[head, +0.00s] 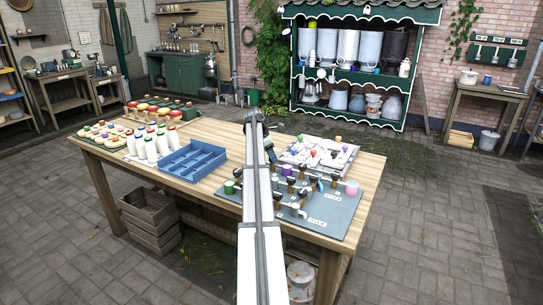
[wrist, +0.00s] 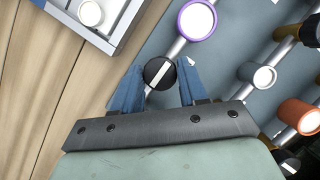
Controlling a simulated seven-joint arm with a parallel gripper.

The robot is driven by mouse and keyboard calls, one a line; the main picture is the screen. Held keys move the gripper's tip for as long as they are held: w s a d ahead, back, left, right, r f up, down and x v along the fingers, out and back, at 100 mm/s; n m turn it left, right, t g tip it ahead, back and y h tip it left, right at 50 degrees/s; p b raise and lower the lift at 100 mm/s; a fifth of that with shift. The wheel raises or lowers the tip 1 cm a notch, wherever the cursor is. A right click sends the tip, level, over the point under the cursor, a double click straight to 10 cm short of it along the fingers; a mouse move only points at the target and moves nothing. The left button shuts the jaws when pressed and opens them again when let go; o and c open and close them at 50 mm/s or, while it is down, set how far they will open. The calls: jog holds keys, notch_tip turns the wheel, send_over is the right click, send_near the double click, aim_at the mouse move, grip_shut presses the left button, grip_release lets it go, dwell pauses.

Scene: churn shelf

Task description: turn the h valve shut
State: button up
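In the wrist view, a round black valve knob (wrist: 160,73) with a white bar across its face sits on a pale pipe. My gripper (wrist: 161,84) has its two blue fingers on either side of this knob, open, with a small gap showing at each side. The white bar slants up to the right. I see no letter by this knob, so I cannot tell from the frames whether it is h. In the head view, the valve board (head: 335,218) is a grey panel with pipes and several dark valves; my arm hides part of it.
A purple-rimmed pipe end (wrist: 197,19) and an orange one (wrist: 298,116) stand near my fingers. Beside the board lies a pale tray (head: 296,155) of small coloured pieces. Left of my arm are a blue divided crate (head: 186,164) and white bottles (head: 151,150).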

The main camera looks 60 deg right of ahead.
jog(key=c, duration=0.6)
jog(key=shift+m, duration=0.3)
jog(key=m+y, duration=0.1)
jog(key=m, duration=0.1)
jog(key=shift+w+d+m+g, duration=0.1)
jog(key=shift+d+m+g, duration=0.05)
jog(key=shift+m+g, duration=0.25)
jog(key=m+y, duration=0.1)
jog(key=m, duration=0.2)
jog(key=shift+d+m+g, duration=0.1)
jog(key=shift+m+g, duration=0.2)
jog(key=m+y, duration=0.1)
jog(key=m, duration=0.2)
jog(key=m+y, duration=0.1)
jog(key=m, duration=0.2)
jog(key=shift+d+y, duration=0.1)
jog(key=shift+y, duration=0.3)
jog(key=shift+m, duration=0.3)
